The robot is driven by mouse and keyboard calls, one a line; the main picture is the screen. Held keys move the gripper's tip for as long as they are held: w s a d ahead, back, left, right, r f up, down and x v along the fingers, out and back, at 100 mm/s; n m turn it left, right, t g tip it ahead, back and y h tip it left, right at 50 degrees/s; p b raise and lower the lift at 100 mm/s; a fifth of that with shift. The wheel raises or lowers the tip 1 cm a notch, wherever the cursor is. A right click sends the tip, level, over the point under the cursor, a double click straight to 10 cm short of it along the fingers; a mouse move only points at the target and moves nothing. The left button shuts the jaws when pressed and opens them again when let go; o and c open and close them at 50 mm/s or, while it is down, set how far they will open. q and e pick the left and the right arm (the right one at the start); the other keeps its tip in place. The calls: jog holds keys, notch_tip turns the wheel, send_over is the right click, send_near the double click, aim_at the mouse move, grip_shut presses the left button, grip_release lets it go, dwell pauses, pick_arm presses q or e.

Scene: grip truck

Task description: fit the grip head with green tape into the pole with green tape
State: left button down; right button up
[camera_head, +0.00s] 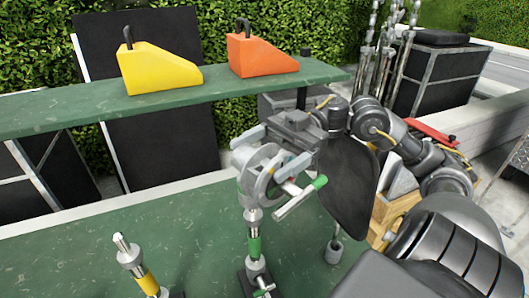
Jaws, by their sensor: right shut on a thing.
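The grip head with green tape (258,180) is a grey round clamp with a T-handle whose end is green. My right gripper (272,153) comes in from the right and is shut on it. The pole with green tape (254,246) stands upright on the green table, directly below the head. The head's lower end lines up with the pole's top and appears to meet it; I cannot tell how deep it sits. My left gripper is out of view.
A pole with yellow tape (147,282) stands at the lower left. A green shelf (60,113) behind carries a yellow wedge (160,72) and an orange wedge (262,58). A dark rounded panel (348,185) is right of the head. The table's left part (60,255) is clear.

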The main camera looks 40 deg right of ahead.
jog(key=shift+s+a+f, duration=0.15)
jog(key=shift+f, duration=0.3)
dwell(0.4)
jog(key=o, duration=1.6)
jog(key=shift+c, duration=0.2)
jog(key=shift+o, duration=1.2)
jog(key=shift+a, duration=0.2)
jog(key=shift+a+f+b, duration=0.1)
jog(key=shift+b, duration=0.2)
